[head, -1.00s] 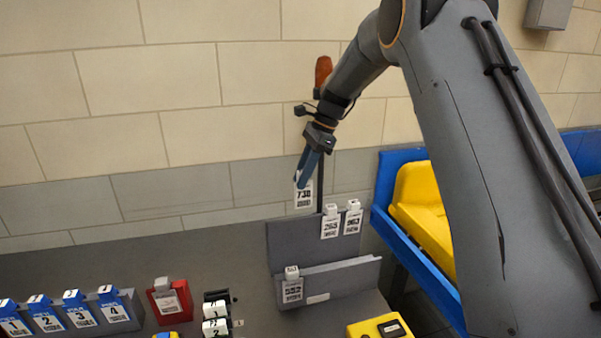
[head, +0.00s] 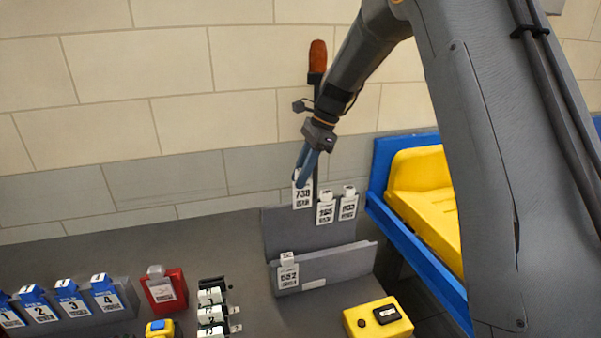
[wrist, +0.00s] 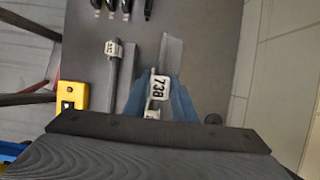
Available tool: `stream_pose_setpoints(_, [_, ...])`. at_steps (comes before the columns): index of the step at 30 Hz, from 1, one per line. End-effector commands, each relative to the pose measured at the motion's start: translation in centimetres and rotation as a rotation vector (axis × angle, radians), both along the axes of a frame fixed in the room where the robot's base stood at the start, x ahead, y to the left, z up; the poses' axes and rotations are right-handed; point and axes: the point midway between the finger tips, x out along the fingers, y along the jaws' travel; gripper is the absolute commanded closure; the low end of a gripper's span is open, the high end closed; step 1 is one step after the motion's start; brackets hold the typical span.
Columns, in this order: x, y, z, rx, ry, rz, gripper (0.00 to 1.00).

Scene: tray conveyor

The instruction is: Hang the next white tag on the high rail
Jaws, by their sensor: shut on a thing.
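My gripper (head: 307,170), with blue fingers, is shut on a white tag (head: 303,194) marked 738. The tag hangs down from the fingertips, and in the wrist view the tag (wrist: 159,86) sits between the blue fingers. The high rail (head: 285,236) is the taller grey panel at the back. Two white tags, one (head: 325,208) and another (head: 348,204) to its right, hang on its top edge. The held tag is just left of them, near that edge; I cannot tell whether it touches. A lower rail (head: 330,267) in front carries one white tag (head: 288,271) marked 552.
Several blue numbered tags (head: 68,300) stand in a row at the left, beside a red holder (head: 176,282). A black rack (head: 213,284) holds white tags. A yellow box (head: 360,322) sits front right. A blue conveyor with a yellow tray (head: 430,205) is at the right.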

Motion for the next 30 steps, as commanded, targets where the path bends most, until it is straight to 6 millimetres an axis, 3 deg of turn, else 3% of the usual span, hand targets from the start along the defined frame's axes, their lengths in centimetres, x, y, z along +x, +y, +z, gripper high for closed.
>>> stream_pose_setpoints(30, [0.0,0.0,-6.4,0.001,0.001,-0.001,0.99])
